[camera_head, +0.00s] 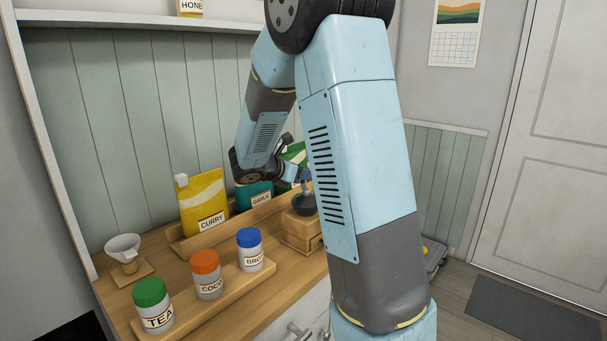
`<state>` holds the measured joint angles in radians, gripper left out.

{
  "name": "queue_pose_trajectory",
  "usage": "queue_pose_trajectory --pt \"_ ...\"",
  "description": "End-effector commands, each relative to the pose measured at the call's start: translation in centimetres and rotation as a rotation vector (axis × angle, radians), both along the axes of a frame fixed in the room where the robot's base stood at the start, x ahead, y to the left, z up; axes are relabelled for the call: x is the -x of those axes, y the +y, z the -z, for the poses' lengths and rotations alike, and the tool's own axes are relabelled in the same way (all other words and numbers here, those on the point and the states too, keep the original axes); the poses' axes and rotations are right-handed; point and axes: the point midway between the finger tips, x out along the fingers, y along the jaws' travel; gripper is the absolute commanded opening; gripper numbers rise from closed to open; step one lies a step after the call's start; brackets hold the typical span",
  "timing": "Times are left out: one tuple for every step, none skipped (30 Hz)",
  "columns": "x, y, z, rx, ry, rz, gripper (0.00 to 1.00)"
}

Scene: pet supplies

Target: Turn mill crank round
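The mill (299,231) is a small wooden box with a dark bowl on top, standing on the wooden counter. A thin upright piece, perhaps part of its crank, rises from the bowl. My own arm hides the mill's right side and any crank arm or knob there. My gripper (294,174) is just above and behind the bowl, pointing right. Its fingertips are small and partly covered by my arm, so I cannot tell whether it is open or touches the crank.
Jars labelled TEA (154,308), COCO (208,276) and BRO (250,251) stand on a front board. A yellow CURRY pouch (203,203) and a teal GARLIC pouch (254,195) stand behind. A white funnel (123,248) is at left. A panelled wall closes the back.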

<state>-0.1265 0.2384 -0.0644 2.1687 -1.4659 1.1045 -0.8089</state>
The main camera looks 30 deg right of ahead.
Motion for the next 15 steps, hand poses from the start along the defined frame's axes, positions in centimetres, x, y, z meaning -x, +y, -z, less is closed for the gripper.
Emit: queue_pose_trajectory --pt "-0.01 0.02 -0.01 0.000 0.000 -0.001 0.31" --pt "-0.02 0.02 -0.02 0.000 0.000 -0.001 0.28" --pt "-0.02 0.03 -0.02 0.000 0.000 -0.001 0.24" --pt "-0.02 0.03 -0.02 0.000 0.000 -0.001 0.21" --pt "-0.03 0.04 -0.02 0.000 0.000 -0.001 0.18" --pt "-0.03 0.04 -0.02 0.000 0.000 -0.001 0.15" --pt "-0.04 0.05 -0.02 0.000 0.000 -0.001 0.12" --pt "-0.04 0.05 -0.02 0.000 0.000 -0.001 0.09" --pt "-0.04 0.05 -0.02 0.000 0.000 -0.001 0.05" --pt "-0.04 0.06 -0.03 0.000 0.000 -0.001 0.02" --pt "-0.04 0.06 -0.03 0.000 -0.001 -0.002 0.00" --pt "-0.04 0.06 -0.03 0.000 -0.001 -0.002 0.00" --pt "-0.05 0.07 -0.04 0.000 -0.001 -0.002 0.00" --pt "-0.05 0.07 -0.04 0.000 -0.001 -0.002 0.00" --pt "-0.06 0.07 -0.04 0.000 -0.001 -0.002 0.00"
